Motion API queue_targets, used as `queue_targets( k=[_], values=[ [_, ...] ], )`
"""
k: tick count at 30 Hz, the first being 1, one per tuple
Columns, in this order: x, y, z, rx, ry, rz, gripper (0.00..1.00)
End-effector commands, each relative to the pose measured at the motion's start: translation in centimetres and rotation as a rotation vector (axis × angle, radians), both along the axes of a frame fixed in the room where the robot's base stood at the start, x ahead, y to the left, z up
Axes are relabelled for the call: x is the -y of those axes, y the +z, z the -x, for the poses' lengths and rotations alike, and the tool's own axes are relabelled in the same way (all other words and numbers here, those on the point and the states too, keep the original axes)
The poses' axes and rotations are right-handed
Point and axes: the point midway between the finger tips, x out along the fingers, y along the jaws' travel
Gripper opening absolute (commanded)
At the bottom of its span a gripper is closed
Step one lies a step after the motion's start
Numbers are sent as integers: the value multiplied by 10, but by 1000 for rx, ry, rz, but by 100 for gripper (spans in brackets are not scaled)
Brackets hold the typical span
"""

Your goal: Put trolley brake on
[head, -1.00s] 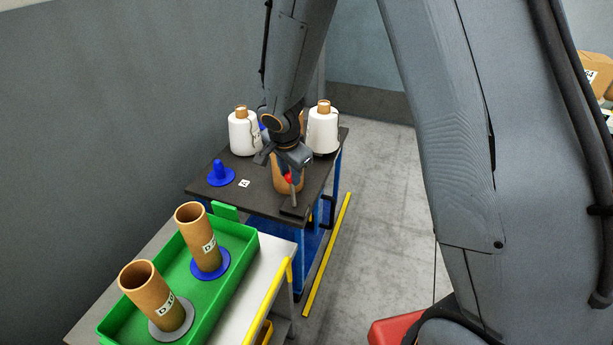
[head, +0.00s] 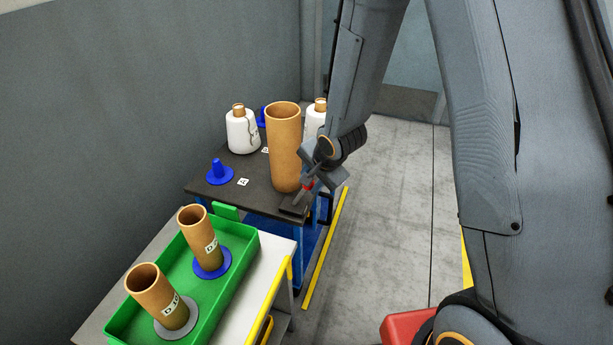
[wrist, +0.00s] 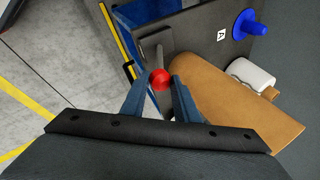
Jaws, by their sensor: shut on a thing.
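The trolley with the dark top (head: 225,196) stands ahead. Its brake lever is a short grey bar (head: 299,195) on a dark base plate (head: 292,210) at the top's near right corner, ending in a red knob (head: 307,184). In the head view the lever leans to the right. My gripper (head: 311,181) comes in from the upper right and is shut on the red knob. In the wrist view the knob (wrist: 160,78) sits between the two fingertips, with the grey bar beyond it.
A tall brown tube (head: 284,150) stands close to the lever, left of my gripper. White bobbins (head: 241,133) and blue pegs (head: 219,173) are on the top. A green tray (head: 236,277) with two tubes lies on the nearer cart.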

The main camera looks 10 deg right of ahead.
Motion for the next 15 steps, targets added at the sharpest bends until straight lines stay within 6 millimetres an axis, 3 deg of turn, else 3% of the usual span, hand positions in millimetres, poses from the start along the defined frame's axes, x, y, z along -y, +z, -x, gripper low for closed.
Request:
queue_targets(
  k=[15],
  values=[
    [13,-8,8,-23,-18,8,0]
  ],
)
